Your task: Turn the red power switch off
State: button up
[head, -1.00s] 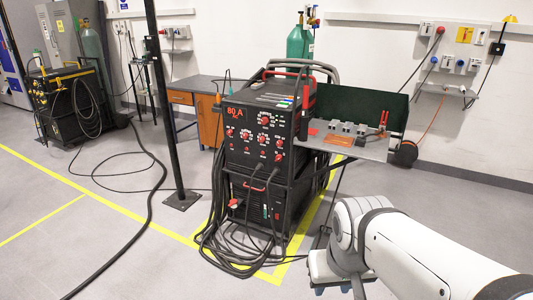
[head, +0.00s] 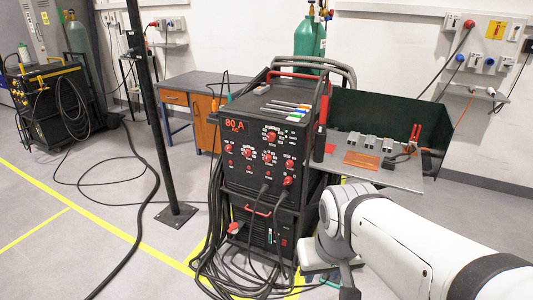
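The black welding machine (head: 262,185) stands upright in the middle of the head view, with an "80 A" display and several red knobs on its front panel (head: 265,150). A red fitting (head: 236,228) sits low on the left of its lower unit, and a small red spot (head: 284,242) shows on the lower right. I cannot tell which of these is the power switch, or its position. My gripper (head: 330,278) is at the bottom, right of the lower unit, pointing down and apart from the panel. Its fingers are partly cut off, so its opening is unclear.
Black cables (head: 215,255) hang and coil before the machine's left side. A black post (head: 150,130) stands left of it. A metal side shelf (head: 395,175) with clamps juts out to the right, above my arm. Grey floor is open at the left.

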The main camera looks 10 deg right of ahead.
aim_at(288, 180)
jog(key=z, duration=0.3)
jog(key=i, duration=1.4)
jog(key=z, duration=0.55)
jog(key=k, duration=0.9)
jog(key=z, duration=0.25)
jog(key=i, duration=0.9)
jog(key=u, duration=0.1)
